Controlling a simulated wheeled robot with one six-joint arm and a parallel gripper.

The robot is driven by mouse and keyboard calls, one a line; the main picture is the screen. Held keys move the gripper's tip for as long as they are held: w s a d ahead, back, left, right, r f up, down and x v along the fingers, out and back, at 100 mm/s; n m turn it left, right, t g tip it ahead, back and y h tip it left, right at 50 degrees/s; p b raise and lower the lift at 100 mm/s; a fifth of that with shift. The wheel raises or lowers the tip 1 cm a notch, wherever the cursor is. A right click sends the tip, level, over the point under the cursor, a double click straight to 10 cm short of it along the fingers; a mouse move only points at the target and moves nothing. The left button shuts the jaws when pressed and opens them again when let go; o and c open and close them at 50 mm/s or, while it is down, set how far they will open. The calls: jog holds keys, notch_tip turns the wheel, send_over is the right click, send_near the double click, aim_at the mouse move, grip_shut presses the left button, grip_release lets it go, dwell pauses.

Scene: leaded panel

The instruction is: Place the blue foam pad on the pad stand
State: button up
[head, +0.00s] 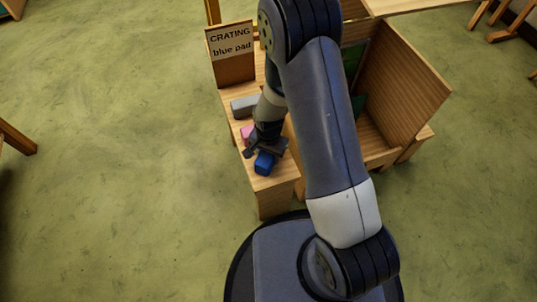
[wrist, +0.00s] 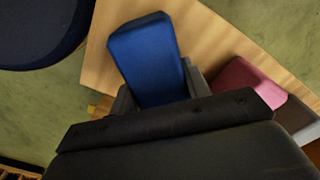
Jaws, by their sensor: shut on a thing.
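The blue foam pad (head: 264,163) is at the near end of a wooden bench (head: 276,192). My gripper (head: 267,150) is over the bench, shut on the blue pad. In the wrist view the blue pad (wrist: 147,58) sits between the two fingers (wrist: 160,92) and sticks out beyond them. Whether the pad touches the bench top cannot be told. I cannot tell a separate pad stand apart from the bench; my arm hides part of the scene. A sign (head: 230,42) at the bench's far end reads "CRATING blue pad".
A pink pad (head: 246,132) and a grey pad (head: 243,106) lie farther along the bench. An open wooden crate (head: 403,85) with green panels inside stands to the right, partly behind my arm.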

jog(key=shift+r, duration=0.1)
jog(key=o, duration=1)
notch_tip(320, 180, up, 12)
jog(key=p, duration=0.4)
